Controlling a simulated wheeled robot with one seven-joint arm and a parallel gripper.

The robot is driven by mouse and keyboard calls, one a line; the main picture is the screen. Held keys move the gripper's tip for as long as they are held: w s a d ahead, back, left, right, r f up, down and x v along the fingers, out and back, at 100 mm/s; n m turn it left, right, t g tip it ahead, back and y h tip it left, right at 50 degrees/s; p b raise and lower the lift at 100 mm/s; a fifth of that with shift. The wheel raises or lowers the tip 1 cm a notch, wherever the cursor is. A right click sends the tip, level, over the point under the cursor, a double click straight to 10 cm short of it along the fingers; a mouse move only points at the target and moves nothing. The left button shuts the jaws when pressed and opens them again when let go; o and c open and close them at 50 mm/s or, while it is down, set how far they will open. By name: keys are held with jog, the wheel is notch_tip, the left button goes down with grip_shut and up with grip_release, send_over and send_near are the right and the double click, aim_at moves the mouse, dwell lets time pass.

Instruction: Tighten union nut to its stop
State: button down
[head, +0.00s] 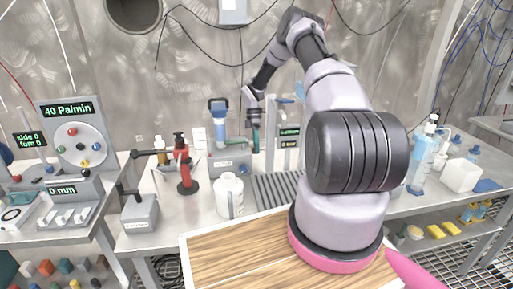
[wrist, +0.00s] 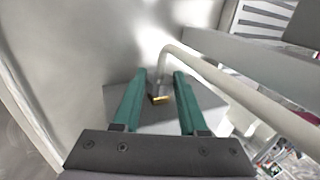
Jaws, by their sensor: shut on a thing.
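My gripper (head: 255,146) is at the back of the steel bench, its teal fingers pointing down. In the wrist view (wrist: 160,76) the two fingers stand on either side of a small grey fitting with a brass-coloured lower edge, which I take as the union nut (wrist: 155,88). The gripper is shut on it. A pale bent pipe (wrist: 225,85) comes down to the nut from the right. The nut's thread and any gap to its stop cannot be made out. In the head view the nut is too small to tell.
A blue-topped filter unit (head: 218,118) stands left of the gripper, with a white jug (head: 229,196) in front. A red pump bottle (head: 183,165) is further left. A grated drain (head: 277,190) lies in front. Bottles (head: 421,160) stand at the right.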

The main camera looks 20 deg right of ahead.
jog(key=shift+w+f+g+y, duration=0.1)
jog(key=shift+w+g+y, duration=0.05)
jog(key=shift+g, duration=0.7)
jog(key=shift+w+f+g+y, duration=0.1)
jog(key=shift+g+y, duration=0.05)
jog(key=shift+g, duration=0.7)
jog(key=shift+r, duration=0.1)
jog(key=shift+c, duration=2.2)
grip_release()
jog(key=v, duration=0.7)
jog(key=shift+w, duration=0.25)
jog(key=shift+d, duration=0.1)
